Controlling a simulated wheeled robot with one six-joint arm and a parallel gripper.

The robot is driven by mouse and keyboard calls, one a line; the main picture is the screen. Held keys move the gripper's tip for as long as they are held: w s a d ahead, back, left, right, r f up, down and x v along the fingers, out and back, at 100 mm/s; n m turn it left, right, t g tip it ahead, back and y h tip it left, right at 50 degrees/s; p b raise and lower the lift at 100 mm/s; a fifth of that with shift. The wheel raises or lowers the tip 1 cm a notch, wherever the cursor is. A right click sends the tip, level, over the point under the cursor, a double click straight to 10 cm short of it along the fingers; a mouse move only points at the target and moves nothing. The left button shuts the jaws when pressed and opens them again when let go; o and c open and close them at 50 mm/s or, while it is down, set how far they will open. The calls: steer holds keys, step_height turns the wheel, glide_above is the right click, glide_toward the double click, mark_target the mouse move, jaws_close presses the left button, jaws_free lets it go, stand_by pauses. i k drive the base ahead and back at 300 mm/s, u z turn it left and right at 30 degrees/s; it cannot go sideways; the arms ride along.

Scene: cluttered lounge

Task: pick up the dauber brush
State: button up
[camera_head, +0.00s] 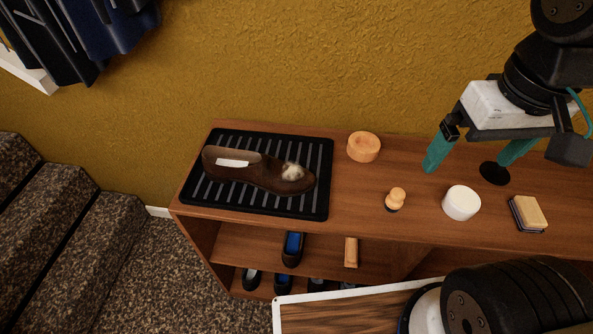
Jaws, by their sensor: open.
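The dauber brush (397,196) looks like the small light-wood knob with a dark underside, upright on the brown wooden bench top (352,206). Nothing covers it. My gripper (467,166) is at the right, with its two teal fingers spread wide apart and nothing between them. The fingers appear up and to the right of the brush in the picture, apart from it. The height of the fingertips above the bench is hard to tell.
A white round pot (461,204) stands just right of the brush, with a wood-backed block (530,212) further right. A black disc (495,173) lies near my right finger. A round tan piece (364,147) is behind. A brown shoe (255,171) lies on a ribbed black mat (321,190) at left.

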mark_target(394, 201)
steer(key=k, duration=1.2)
steer(key=z, duration=0.65)
steer(key=i, duration=0.9)
steer(key=u, duration=0.25)
